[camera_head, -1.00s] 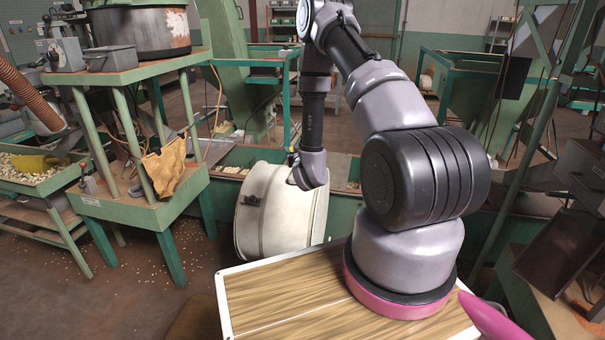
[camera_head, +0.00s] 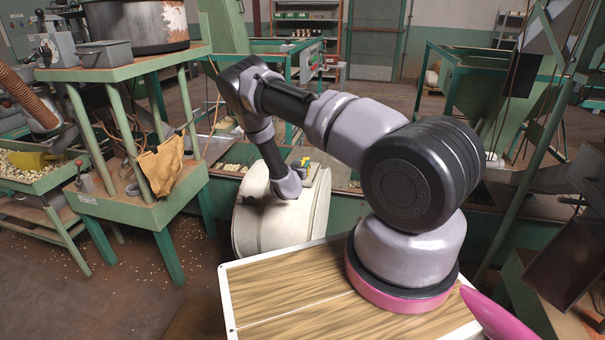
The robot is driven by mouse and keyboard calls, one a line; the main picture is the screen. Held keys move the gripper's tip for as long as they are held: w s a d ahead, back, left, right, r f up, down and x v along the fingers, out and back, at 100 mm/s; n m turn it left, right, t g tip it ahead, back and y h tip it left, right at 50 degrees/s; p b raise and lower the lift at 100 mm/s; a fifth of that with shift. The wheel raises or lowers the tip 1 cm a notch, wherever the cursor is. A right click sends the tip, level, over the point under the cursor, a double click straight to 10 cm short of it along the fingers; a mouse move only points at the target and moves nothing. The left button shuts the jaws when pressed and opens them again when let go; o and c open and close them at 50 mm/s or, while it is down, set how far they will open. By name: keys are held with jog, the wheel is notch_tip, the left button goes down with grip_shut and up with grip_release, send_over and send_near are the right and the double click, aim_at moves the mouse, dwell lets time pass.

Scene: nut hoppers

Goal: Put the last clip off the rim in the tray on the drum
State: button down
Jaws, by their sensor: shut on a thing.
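The white drum (camera_head: 262,226) stands behind my wooden top, in front of the green trough. The last joints of my arm come down over its top and cover part of it. My gripper (camera_head: 304,165) is small and mostly hidden beside my wrist, just above the drum's upper right part. It is shut on a clip, but the clip itself is too small and covered to make out. A small grey and yellow patch shows beside my wrist on the drum's top. It may be the tray, but I cannot tell its edges. No clip on a rim can be made out.
A green trough (camera_head: 345,215) runs behind the drum. Green hopper frames stand at the right.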

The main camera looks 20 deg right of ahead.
jog(key=shift+f, duration=1.95)
jog(key=shift+f, duration=0.1)
jog(key=c, duration=0.6)
grip_release()
jog(key=shift+o, duration=0.2)
